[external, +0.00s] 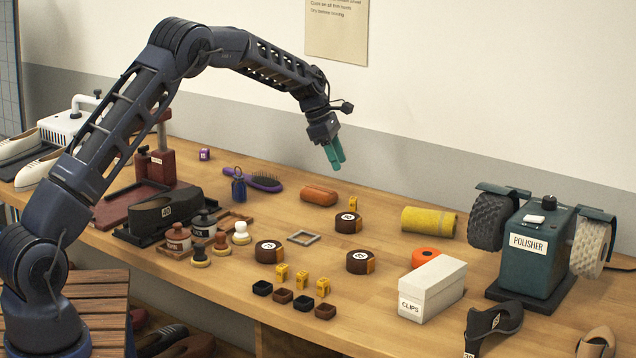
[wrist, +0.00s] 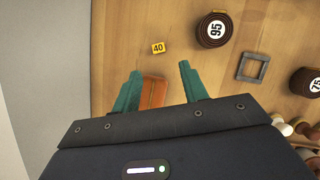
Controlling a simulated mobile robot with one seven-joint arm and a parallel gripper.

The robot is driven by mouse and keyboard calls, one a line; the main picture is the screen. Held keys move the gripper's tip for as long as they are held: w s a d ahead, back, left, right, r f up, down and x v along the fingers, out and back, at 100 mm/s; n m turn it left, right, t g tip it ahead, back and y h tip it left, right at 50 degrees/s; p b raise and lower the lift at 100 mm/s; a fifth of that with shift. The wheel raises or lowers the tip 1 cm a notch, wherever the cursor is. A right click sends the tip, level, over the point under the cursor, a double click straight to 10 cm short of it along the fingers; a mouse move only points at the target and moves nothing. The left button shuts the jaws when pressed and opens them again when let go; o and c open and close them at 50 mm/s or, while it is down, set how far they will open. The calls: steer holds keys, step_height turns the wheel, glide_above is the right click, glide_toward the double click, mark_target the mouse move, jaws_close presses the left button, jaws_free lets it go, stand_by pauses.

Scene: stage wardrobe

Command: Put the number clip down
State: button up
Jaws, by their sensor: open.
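A small yellow number clip (wrist: 158,47) marked 40 lies on the table in the wrist view. In the external view a yellow clip (external: 353,203) stands alone behind a dark brown coil (external: 349,222); it appears to be the same one. Three more yellow clips (external: 302,279) stand in a row near the front. My gripper (external: 336,164) is open and empty, raised above the back of the table. In the wrist view my gripper (wrist: 160,72) has its teal fingers spread, with the clip apart from them, beyond the tips.
An orange-brown roll (external: 319,195) lies below my gripper. A grey square frame (external: 303,238) lies on clear wood among brown coils. Several small dark trays (external: 283,296) sit in front of the clip row. A white CLIPS box (external: 432,288) and a polisher (external: 537,245) stand at right.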

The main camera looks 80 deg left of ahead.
steer(key=s+d+r+m, duration=0.45)
steer(key=d+r, duration=0.65)
steer(key=d, duration=0.3)
steer(key=s+d+r+m, duration=0.3)
steer(key=d+r+m, duration=0.3)
steer(key=d+r, duration=0.6)
steer(key=s+d+r+m, duration=0.2)
steer(key=s+d+m, duration=0.3)
steer(key=d, duration=0.4)
steer(key=s+d+r+m, duration=0.2)
steer(key=s+d+m, duration=0.1)
steer(key=s+d, duration=0.5)
steer(key=s+d+f+m, duration=0.2)
steer(key=s+d+m, duration=0.2)
steer(key=s, duration=0.5)
steer(key=s+d+f+m+y, duration=0.1)
steer(key=s+d+m, duration=0.3)
steer(key=s, duration=0.5)
steer(key=s+d+f+m, duration=0.2)
steer(key=s+d+m, duration=0.3)
steer(key=s+d, duration=0.2)
steer(key=shift+s+f+t+y, duration=0.3)
steer(key=shift+s+f+y, duration=0.1)
steer(key=shift+s, duration=0.65)
